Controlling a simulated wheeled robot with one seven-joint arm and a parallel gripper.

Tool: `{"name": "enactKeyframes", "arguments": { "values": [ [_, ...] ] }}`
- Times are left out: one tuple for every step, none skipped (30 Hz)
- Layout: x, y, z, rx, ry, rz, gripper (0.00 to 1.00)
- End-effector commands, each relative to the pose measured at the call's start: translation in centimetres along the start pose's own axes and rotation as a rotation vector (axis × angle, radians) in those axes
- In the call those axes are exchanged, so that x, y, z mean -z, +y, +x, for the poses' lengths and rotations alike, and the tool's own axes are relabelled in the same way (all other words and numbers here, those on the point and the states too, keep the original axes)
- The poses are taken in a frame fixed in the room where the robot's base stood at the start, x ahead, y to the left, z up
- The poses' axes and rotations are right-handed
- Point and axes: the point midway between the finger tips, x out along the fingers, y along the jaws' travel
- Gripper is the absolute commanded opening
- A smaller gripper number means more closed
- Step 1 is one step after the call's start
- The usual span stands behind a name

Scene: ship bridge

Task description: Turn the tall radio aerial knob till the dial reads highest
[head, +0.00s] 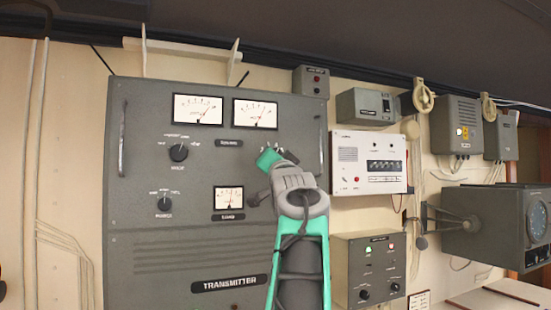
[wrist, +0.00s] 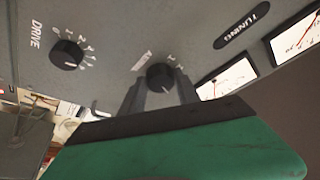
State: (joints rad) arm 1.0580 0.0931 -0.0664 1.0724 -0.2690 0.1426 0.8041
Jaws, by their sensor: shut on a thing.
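The tall grey transmitter cabinet (head: 160,256) carries two wide dials at its top, a left dial (head: 198,109) and a right dial (head: 255,113). Both needles lean right of centre. A smaller dial (head: 228,198) sits below. In the wrist view, the black aerial knob (wrist: 160,76) has scale marks and a partly hidden label beginning with A. My gripper (head: 275,156) is at the cabinet's right side and covers this knob in the head view. In the wrist view my gripper (wrist: 160,94) is shut on the aerial knob, one finger either side.
The drive knob (wrist: 67,53) is close beside the aerial knob. Two other knobs, upper (head: 178,153) and lower (head: 164,204), are on the cabinet's left. A white panel (head: 368,162) and a grey box (head: 370,268) are on the wall to the right of my arm.

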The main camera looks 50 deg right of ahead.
Motion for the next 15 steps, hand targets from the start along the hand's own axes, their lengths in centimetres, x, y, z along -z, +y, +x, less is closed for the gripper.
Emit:
{"name": "enactKeyframes", "arguments": {
  "values": [
    [0.03,-0.16,0.02,-0.005,0.0,0.014,0.0],
    [0.03,-0.17,0.01,-0.008,0.0,0.023,0.0],
    [0.03,-0.18,0.01,-0.011,0.0,0.032,0.0],
    [0.04,-0.17,0.0,-0.014,0.0,0.038,0.0],
    [0.05,-0.16,-0.01,-0.016,0.0,0.042,0.0],
    [0.06,-0.15,-0.02,-0.019,0.0,0.048,0.0],
    [0.06,-0.14,-0.02,-0.021,0.001,0.051,0.0],
    [0.06,-0.13,-0.02,-0.022,0.001,0.053,0.0],
    [0.06,-0.13,-0.02,-0.023,0.001,0.056,0.0],
    [0.06,-0.12,-0.02,-0.023,0.001,0.056,0.0],
    [0.06,-0.12,-0.03,-0.023,0.001,0.057,0.0],
    [0.06,-0.11,-0.03,-0.023,0.001,0.057,0.0],
    [0.06,-0.11,-0.03,-0.023,0.001,0.057,0.0],
    [0.06,-0.11,-0.03,-0.023,0.001,0.057,0.0],
    [0.06,-0.11,-0.02,-0.023,0.001,0.057,0.0]
  ]
}}
